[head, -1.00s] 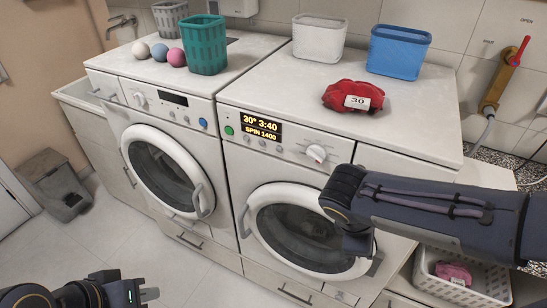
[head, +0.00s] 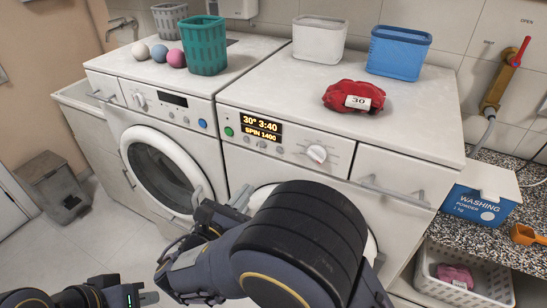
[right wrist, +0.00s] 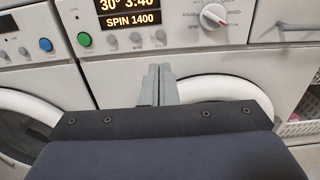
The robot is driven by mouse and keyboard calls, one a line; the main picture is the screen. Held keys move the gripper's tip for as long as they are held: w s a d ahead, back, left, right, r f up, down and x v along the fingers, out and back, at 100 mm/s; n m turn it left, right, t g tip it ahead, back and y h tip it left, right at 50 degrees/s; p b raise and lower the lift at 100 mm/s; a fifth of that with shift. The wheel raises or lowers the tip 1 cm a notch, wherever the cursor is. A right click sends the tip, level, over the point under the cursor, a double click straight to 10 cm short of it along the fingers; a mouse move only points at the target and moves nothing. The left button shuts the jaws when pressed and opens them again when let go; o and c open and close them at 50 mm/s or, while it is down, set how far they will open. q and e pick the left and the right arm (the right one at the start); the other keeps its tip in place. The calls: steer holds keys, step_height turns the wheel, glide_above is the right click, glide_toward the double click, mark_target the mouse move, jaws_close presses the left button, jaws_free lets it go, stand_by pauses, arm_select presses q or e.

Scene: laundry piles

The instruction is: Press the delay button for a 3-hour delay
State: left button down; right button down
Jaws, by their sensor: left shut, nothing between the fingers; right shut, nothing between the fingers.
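The right washer's display (head: 261,129) reads "30° 3:40" and "SPIN 1400"; it also shows in the right wrist view (right wrist: 130,12). My right gripper (head: 243,194) is shut and empty, in front of the washer below the button row. In the right wrist view its fingertips (right wrist: 159,68) point at the panel, beneath the buttons (right wrist: 135,38), apparently not touching. My left gripper (head: 150,298) is shut and empty at the lower left, away from the washers.
A green button (head: 229,131) and a dial (head: 317,154) flank the display. The left washer (head: 150,115) stands alongside. A red garment tagged 30 (head: 353,96) and baskets lie on top. A washing powder box (head: 482,194) stands at right.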

mark_target(279, 151)
steer(key=p+x, duration=0.3)
steer(key=x, duration=1.1)
steer(key=shift+w+d+f, duration=0.1)
